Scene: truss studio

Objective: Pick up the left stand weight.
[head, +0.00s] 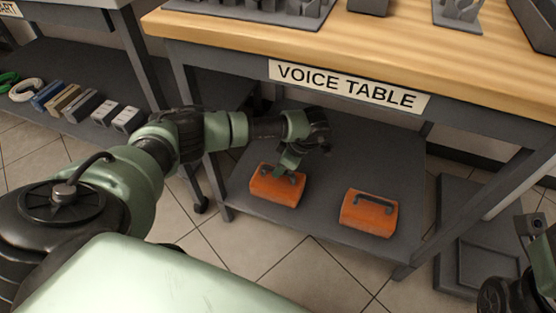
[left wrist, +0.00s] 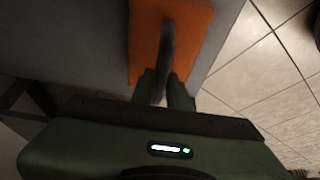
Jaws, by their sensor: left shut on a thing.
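Two orange stand weights with dark handles are on the grey lower shelf (head: 325,188) of the voice table. My left gripper (head: 290,162) is shut on the handle of the left stand weight (head: 276,189). In the left wrist view the fingers (left wrist: 166,88) close around the dark handle, with the orange body of the left stand weight (left wrist: 199,35) beyond. I cannot tell whether the weight touches the shelf. The right stand weight (head: 368,214) stands apart to the right. Part of my right arm shows at the right edge, but its fingers are not clear.
The wooden tabletop (head: 400,62) with its VOICE TABLE sign (head: 347,87) overhangs the shelf. A table leg (head: 215,185) stands left of the left weight. A cart shelf at left holds several items. Tiled floor (head: 290,260) is clear in front.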

